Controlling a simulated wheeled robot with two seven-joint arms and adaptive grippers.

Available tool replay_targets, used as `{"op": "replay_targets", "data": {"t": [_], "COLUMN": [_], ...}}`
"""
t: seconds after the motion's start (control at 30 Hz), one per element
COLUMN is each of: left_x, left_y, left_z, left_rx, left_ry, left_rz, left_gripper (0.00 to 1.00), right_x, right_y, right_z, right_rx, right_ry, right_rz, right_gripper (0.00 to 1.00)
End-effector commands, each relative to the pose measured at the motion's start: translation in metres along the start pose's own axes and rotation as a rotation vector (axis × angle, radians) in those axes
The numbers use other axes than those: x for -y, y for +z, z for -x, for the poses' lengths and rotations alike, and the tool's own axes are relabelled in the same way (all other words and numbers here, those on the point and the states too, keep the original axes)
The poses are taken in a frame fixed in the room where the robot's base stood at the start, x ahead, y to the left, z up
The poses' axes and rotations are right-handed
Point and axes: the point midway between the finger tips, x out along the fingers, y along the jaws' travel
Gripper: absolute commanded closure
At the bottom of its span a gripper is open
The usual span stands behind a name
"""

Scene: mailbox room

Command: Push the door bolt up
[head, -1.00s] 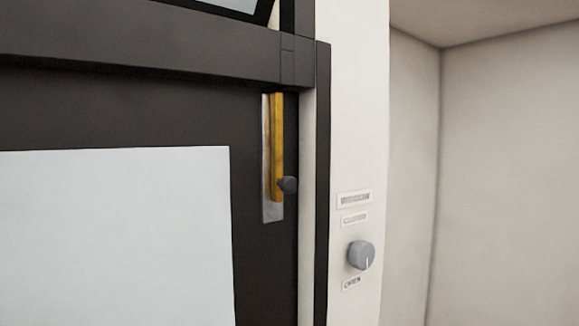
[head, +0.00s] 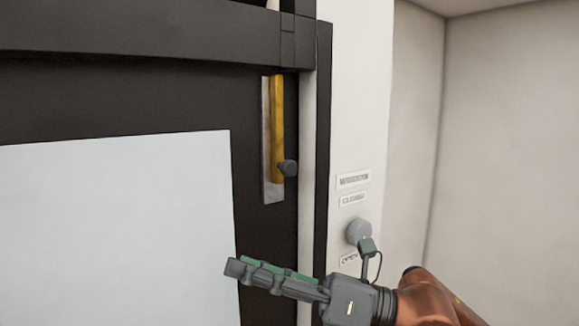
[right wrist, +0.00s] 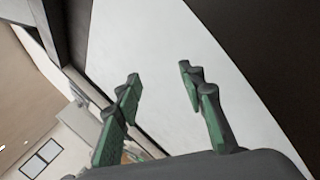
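The door bolt (head: 277,130) is a yellow bar on a grey metal plate (head: 273,197), upright near the right edge of the dark door (head: 130,100). The bolt cannot be made out in that view. My left gripper is not in view.
A white panel (head: 115,230) covers much of the door. Right of the door, a pale post (head: 350,110) carries small labels (head: 353,180) and a grey round dial (head: 357,231), partly behind my right gripper. Pale walls (head: 500,130) lie further right.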

Motion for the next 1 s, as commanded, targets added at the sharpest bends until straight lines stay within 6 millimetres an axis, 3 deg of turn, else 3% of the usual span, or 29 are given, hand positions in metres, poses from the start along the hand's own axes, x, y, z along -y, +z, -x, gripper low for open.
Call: {"op": "replay_targets", "data": {"t": [0.17, 0.4, 0.5, 0.67, 1.0], "left_x": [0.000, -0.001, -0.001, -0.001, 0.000], "left_y": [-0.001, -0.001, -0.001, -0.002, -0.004], "left_z": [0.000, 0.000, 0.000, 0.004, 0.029], "left_rx": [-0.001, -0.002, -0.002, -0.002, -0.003], "left_ry": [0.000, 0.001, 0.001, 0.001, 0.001], "left_rz": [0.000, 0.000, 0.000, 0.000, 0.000], "left_gripper": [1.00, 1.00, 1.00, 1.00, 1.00], "right_x": [-0.003, -0.016, -0.022, -0.020, 0.011], "right_y": [0.046, 0.130, 0.149, 0.161, 0.172], "right_z": [0.001, 0.043, 0.057, 0.059, 0.020], "right_rx": [-0.092, -0.040, -0.013, 0.000, -0.001], "right_ry": [-0.295, -0.631, -0.703, -0.742, -0.739], "right_rz": [0.306, 0.507, 0.532, 0.543, 0.541], "right_gripper": [0.63, 0.63, 0.63, 0.63, 0.63]}}
